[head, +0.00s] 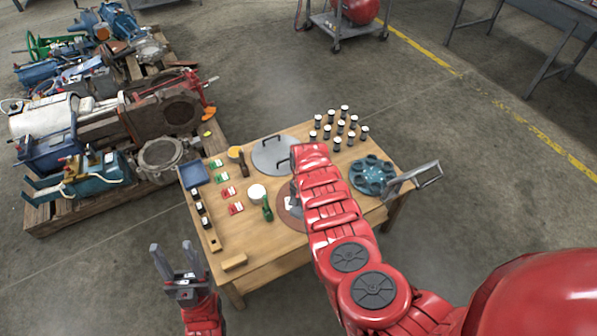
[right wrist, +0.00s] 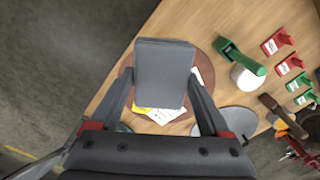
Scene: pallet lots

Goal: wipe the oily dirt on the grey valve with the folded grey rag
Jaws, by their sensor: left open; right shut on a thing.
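The folded grey rag (right wrist: 165,72) is a flat grey block in the right wrist view. My right gripper (right wrist: 162,84) is shut on it, with one finger at each side. The rag is in front of a brown round mat (right wrist: 206,62) on the table; its height above the mat is unclear. In the head view my right forearm hides most of that gripper. My left gripper (head: 176,262) is open and empty, off the table's front left corner. Grey round valve bodies (head: 160,153) lie on the pallet at left; I cannot tell which is the task's valve, and no oily dirt is clear.
The wooden table (head: 240,248) carries red and green handled pieces (head: 235,208), a blue tray (head: 193,174), a grey disc (head: 272,155), several black-and-white jars (head: 340,128) and a blue-grey round holder (head: 371,176). The pallet (head: 65,215) stands left.

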